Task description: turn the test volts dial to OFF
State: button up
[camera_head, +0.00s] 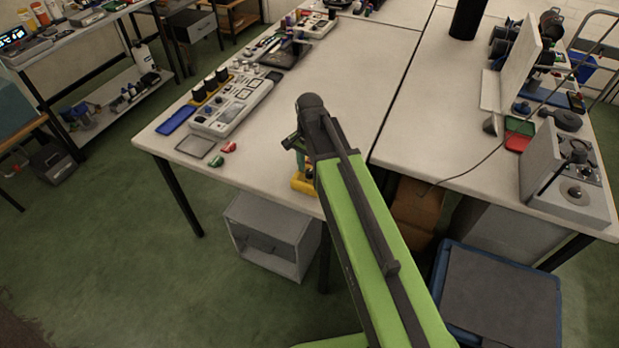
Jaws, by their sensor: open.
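No dial in view can be read as the test volts dial, as its lettering is too small to make out. A grey instrument box (566,203) with round dark knobs stands on the right-hand table. One of its knobs (575,192) faces up; its setting cannot be read. A long pale instrument panel (233,106) with dark cylinders lies on the left-hand table. My green and black arm reaches up over the near edge of the left-hand table. My gripper (292,143) is at its far end, open, partly hidden by the arm, and apart from both instruments.
Small red parts (228,147) and a blue tray (176,120) lie near the left table's edge. A yellow object (303,180) is partly behind my arm. A grey cabinet (268,238) and a blue-rimmed bin (500,295) stand below. Green floor is free at left.

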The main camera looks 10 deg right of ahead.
jog(key=shift+c, duration=0.4)
grip_shut()
